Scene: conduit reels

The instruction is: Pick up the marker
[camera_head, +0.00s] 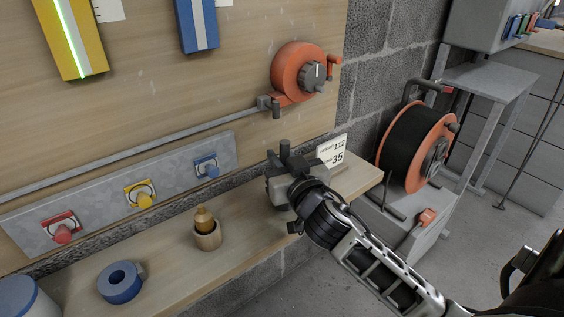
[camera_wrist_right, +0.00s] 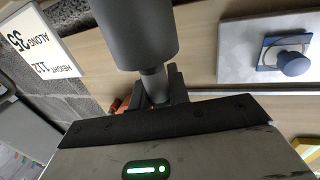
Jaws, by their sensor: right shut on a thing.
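My right gripper (camera_head: 281,163) is at the back of the wooden shelf, below the orange reel, near its right end. It is shut on a dark grey cylindrical thing, which I take to be the marker (camera_head: 285,148). In the right wrist view the marker (camera_wrist_right: 137,30) is a thick grey cylinder with a narrower neck, and the fingers of the gripper (camera_wrist_right: 160,88) close around that neck. The marker's far end runs out of the wrist view. My left gripper is not in view.
The shelf (camera_head: 165,270) holds a blue tape roll (camera_head: 121,282) and a cup (camera_head: 207,237) with a brass-coloured pointed thing. A label card (camera_head: 332,150) stands beside the gripper. An orange reel (camera_head: 299,72) and grey conduit (camera_head: 140,142) are on the board. A cable reel (camera_head: 413,147) stands at right.

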